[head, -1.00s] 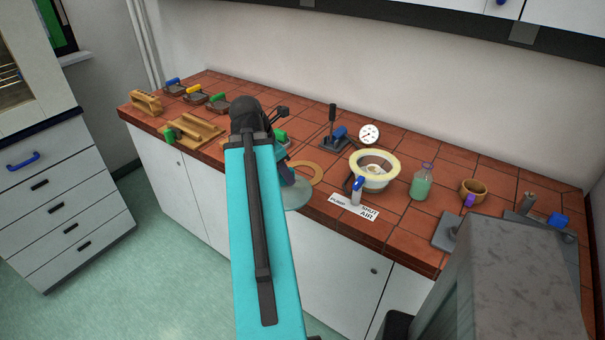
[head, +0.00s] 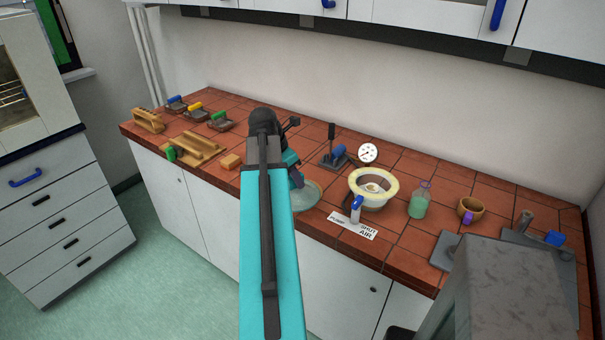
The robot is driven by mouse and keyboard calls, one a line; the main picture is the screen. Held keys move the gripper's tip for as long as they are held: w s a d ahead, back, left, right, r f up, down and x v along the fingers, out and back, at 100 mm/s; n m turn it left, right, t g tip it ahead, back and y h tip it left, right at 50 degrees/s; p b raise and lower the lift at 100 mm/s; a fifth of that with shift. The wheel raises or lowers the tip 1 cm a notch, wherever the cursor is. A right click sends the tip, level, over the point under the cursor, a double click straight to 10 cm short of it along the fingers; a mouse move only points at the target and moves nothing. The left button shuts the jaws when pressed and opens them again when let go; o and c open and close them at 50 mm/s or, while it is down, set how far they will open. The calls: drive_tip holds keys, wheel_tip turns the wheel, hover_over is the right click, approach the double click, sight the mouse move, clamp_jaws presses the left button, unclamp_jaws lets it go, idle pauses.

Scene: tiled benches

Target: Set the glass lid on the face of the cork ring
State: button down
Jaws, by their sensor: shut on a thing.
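The glass lid (head: 309,196) is a pale, see-through disc near the front edge of the tiled bench, right of my arm. My gripper (head: 297,180) is shut on its top, though my arm hides most of the jaws and the grip. The flat tan cork ring does not show clearly now; the lid and my arm cover the place where it lay. I cannot tell whether the lid touches the ring or hangs just above it.
A bowl with a wide cream rim (head: 363,201) and blue-handled tap stands close right of the lid. Beyond it are a bottle of green liquid (head: 419,202) and a wooden cup (head: 471,208). A tan block (head: 230,161) and wooden rack (head: 192,148) lie left of my arm.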

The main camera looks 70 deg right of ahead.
drive_tip(key=d, duration=0.2)
drive_tip(key=d+p, duration=0.1)
drive_tip(key=d, duration=0.1)
drive_tip(key=d+p, duration=0.1)
drive_tip(key=d, duration=0.2)
drive_tip(key=shift+w+d+f, duration=0.1)
drive_tip(key=shift+f, duration=0.2)
drive_tip(key=shift+f, duration=0.1)
drive_tip(key=shift+f+p, duration=0.7)
drive_tip(key=shift+f, duration=1)
drive_tip(key=shift+f, duration=0.1)
drive_tip(key=c, duration=1.6)
unclamp_jaws()
drive_tip(key=shift+o, duration=0.2)
drive_tip(key=b+v, duration=0.2)
drive_tip(key=v, duration=1)
drive_tip(key=shift+b, duration=0.4)
